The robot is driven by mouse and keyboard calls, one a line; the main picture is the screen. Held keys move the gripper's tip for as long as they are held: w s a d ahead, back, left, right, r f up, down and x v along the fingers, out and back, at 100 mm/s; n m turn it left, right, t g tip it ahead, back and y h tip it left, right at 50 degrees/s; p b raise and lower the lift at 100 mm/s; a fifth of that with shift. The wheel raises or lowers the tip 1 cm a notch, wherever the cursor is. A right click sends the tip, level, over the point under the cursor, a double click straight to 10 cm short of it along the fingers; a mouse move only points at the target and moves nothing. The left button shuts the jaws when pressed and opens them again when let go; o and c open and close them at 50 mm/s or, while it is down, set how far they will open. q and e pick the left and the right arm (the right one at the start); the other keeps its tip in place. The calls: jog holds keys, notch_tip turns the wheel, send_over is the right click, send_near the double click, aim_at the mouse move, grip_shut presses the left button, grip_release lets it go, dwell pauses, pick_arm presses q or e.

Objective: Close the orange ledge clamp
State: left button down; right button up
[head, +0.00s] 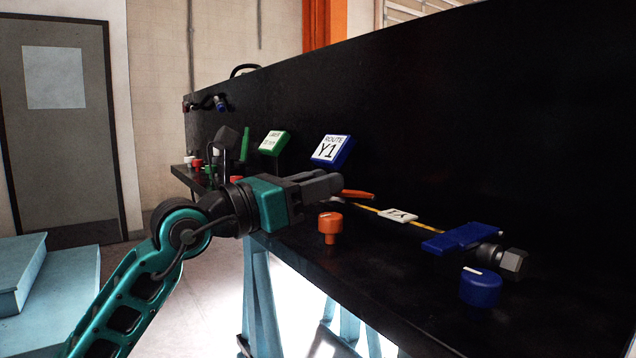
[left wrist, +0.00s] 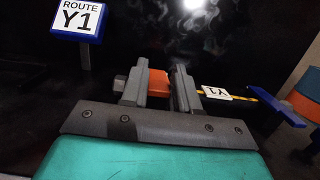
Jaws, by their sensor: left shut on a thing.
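The orange ledge clamp shows in the head view only as an orange piece (head: 357,194) sticking out past my left gripper's fingers, over the black ledge. My left gripper (head: 322,186) comes in from the left, level, and is shut on it. In the left wrist view the orange piece (left wrist: 157,83) lies between the two grey fingers of the left gripper (left wrist: 160,92). The fingers hide most of the clamp, so I cannot tell its lever angle. A grey hexagonal fitting (left wrist: 119,84) shows beside the left finger. My right gripper is not in view.
An orange knob (head: 330,225) stands just below the gripper. Rightward are a Y1 tag (head: 398,215) on a yellow line, a blue clamp (head: 462,238) by a dark hose end (head: 512,262), and a blue knob (head: 481,288). A blue Y1 sign (head: 332,149) and black panel (head: 480,120) stand behind.

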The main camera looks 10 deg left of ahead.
pick_arm(q)
jog(key=shift+f, duration=0.15)
jog(key=c, duration=0.9)
grip_release()
jog(key=shift+s+a, duration=0.1)
jog(key=v, duration=1.3)
